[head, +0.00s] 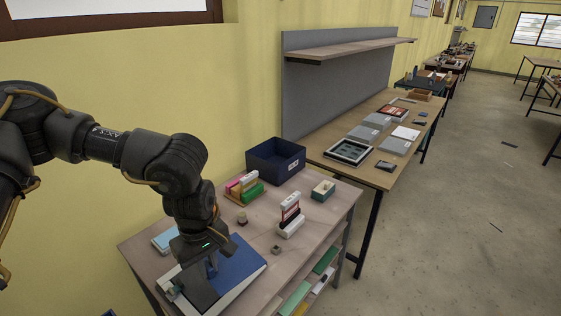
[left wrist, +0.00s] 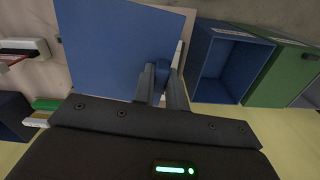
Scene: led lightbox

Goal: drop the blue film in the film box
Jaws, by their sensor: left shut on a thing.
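My left gripper (head: 210,262) is over the near end of the wooden bench, shut on the tab of a flat blue film (head: 240,258). In the left wrist view the jaws (left wrist: 160,82) pinch that tab, and the blue film (left wrist: 115,45) spreads out beyond them. A pale panel (head: 247,285) shows under the film's edge; I cannot tell if they touch. An open blue box (left wrist: 226,65) with a white label is right of the jaws in the wrist view, apart from the film. My right gripper is not in view.
A green box (left wrist: 277,75) adjoins the blue one. A dark blue bin (head: 275,160) stands at the bench's back. A rack of coloured pieces (head: 244,190), a white stand (head: 290,226) and a small green box (head: 323,190) are nearby. The yellow wall borders the bench.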

